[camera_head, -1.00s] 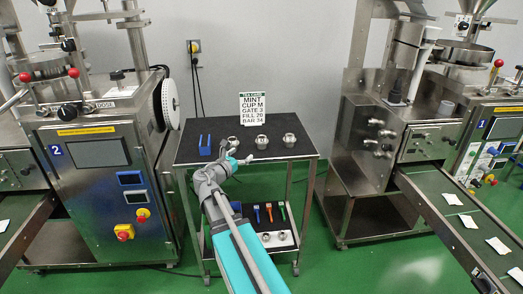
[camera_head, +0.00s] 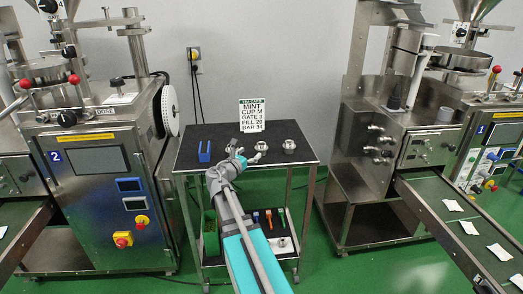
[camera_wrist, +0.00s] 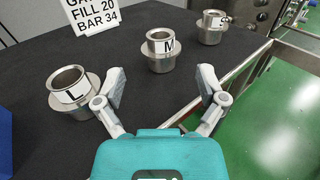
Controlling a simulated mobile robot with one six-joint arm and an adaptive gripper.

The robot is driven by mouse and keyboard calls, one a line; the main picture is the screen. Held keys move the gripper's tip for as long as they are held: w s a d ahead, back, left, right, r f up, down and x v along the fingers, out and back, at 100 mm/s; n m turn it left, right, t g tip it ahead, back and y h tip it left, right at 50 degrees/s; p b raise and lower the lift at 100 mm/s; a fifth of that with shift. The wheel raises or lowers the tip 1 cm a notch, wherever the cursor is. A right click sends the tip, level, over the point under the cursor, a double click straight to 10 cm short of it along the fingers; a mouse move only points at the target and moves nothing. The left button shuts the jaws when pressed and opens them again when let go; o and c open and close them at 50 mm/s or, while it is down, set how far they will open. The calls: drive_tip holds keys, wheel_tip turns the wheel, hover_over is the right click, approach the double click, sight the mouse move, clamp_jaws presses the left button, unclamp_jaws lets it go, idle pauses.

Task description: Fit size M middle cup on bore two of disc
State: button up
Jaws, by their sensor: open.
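The size M cup, the middle of three flanged metal cups, stands upright on the black cart top (camera_head: 215,159); it shows in the wrist view (camera_wrist: 161,55) and the head view (camera_head: 261,146). Its label M faces the wrist camera. My gripper (camera_wrist: 160,84) is open and empty, its fingers spread on the near side of the M cup, apart from it. The L cup (camera_wrist: 70,88) stands close to my left finger; the third cup (camera_wrist: 212,28) is farther right, its label unclear. I cannot make out a bored disc; round metal pans (camera_head: 466,57) top the packing machines.
A blue holder (camera_head: 204,151) stands left of the cups and a tea card (camera_head: 252,115) behind them. The cart's lower shelf holds a green bin (camera_head: 210,236) and coloured tools. Packer 2 (camera_head: 85,160) stands left, packer 1 right with a conveyor (camera_head: 455,225).

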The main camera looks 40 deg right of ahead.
sight(259, 146)
drive_tip(key=shift+x, duration=1.5)
drive_tip(key=shift+x, duration=2.6)
clamp_jaws()
